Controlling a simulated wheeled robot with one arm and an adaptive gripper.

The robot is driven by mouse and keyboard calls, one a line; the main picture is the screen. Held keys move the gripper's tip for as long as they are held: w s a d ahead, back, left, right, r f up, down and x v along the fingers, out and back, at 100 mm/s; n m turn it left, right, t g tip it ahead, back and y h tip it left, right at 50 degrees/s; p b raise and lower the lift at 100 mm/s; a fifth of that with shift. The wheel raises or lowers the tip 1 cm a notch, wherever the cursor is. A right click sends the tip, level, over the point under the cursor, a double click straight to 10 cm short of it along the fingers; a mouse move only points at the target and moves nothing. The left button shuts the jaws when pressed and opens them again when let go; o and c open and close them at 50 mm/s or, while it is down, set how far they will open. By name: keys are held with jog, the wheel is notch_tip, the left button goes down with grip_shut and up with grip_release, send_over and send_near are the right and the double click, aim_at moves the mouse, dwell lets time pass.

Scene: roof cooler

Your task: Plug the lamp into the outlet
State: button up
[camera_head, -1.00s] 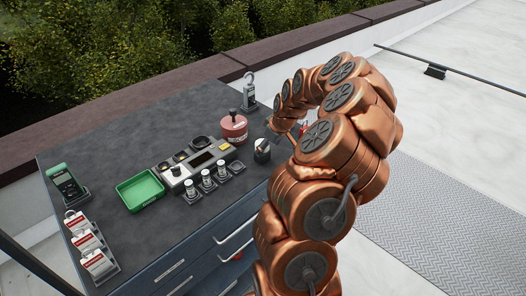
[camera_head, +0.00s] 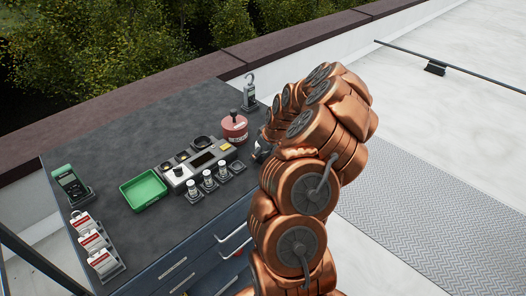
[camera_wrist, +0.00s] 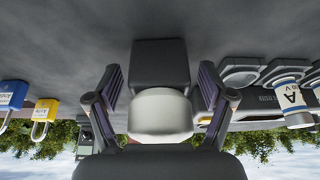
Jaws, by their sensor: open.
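My gripper (camera_wrist: 160,82) is open, with one finger on each side of a pale rounded piece (camera_wrist: 160,112) on a dark square block (camera_wrist: 160,65). The wrist view is upside down, with the grey table top above. I cannot tell whether the fingers touch the piece, or whether it belongs to the lamp. In the head view my arm covers most of the gripper and the piece at the table's right edge. I can make out no outlet or plug for certain.
On the table (camera_head: 120,140) stand a green tray (camera_head: 143,190), a red round can (camera_head: 234,130), a hook scale (camera_head: 250,93), small white-capped vials (camera_head: 208,178) and a green meter (camera_head: 70,184). Blue (camera_wrist: 12,95) and yellow (camera_wrist: 45,110) padlocks show in the wrist view.

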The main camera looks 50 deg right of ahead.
jog(key=c, duration=1.2)
jog(key=shift+o, duration=0.2)
jog(key=shift+r, duration=0.1)
jog(key=shift+r+b, duration=0.7)
jog(key=shift+r, duration=0.05)
jog(key=shift+r+b, duration=0.55)
jog(key=shift+r, duration=0.35)
jog(key=s+d+r+b, duration=0.1)
jog(key=s+b, duration=0.4)
jog(key=s, duration=1.1)
jog(key=shift+d+r, duration=0.25)
jog(key=shift+d, duration=0.1)
